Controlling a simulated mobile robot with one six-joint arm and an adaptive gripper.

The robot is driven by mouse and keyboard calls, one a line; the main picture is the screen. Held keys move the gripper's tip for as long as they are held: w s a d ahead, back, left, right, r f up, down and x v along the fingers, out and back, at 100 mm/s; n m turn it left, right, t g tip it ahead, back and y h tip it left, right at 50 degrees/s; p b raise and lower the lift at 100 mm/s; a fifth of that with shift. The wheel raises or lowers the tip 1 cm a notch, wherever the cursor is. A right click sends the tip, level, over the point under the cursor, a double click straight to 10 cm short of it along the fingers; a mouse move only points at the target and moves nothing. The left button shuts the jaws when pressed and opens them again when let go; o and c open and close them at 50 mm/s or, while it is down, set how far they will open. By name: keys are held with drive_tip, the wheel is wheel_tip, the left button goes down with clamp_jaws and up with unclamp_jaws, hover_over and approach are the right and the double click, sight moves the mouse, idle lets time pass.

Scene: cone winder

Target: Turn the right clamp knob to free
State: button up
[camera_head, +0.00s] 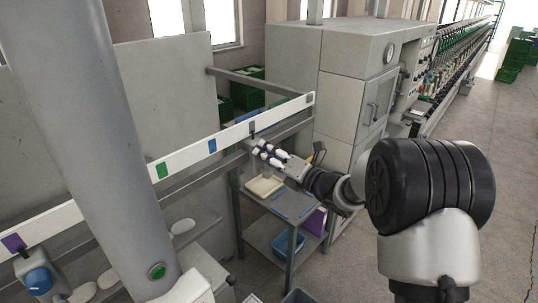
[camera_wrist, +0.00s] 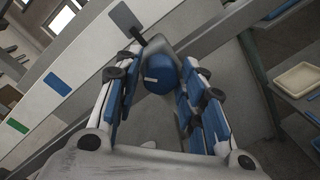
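The right clamp knob (camera_wrist: 160,74) is a round blue knob with a short white mark pointing left in the wrist view. Narrow gaps seem to show between pads and knob; I cannot tell whether any pad touches. In the head view my gripper (camera_head: 264,151) is at the right clamp (camera_head: 252,130), where its fingers hide the knob.
The white rail (camera_head: 190,147) carries green and blue labels. Another clamp with a blue knob (camera_head: 38,280) is at lower left. A grey side table (camera_head: 287,215) with a cream tray (camera_head: 265,186) stands below my gripper. A grey cabinet (camera_head: 340,75) stands behind. Open floor lies right.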

drive_tip(key=c, duration=0.7)
drive_tip(key=shift+o, duration=0.2)
drive_tip(key=shift+m+b, duration=0.3)
drive_tip(key=shift+b, duration=0.05)
drive_tip(key=shift+m+b, duration=0.75)
drive_tip(key=shift+m, duration=0.15)
drive_tip(key=m+b, duration=0.1)
drive_tip(key=m, duration=0.6)
drive_tip(key=shift+d+m+g, duration=0.1)
drive_tip(key=shift+m+g, duration=0.3)
drive_tip(key=m+p, duration=0.2)
drive_tip(key=m, duration=0.2)
drive_tip(key=shift+m, duration=0.3)
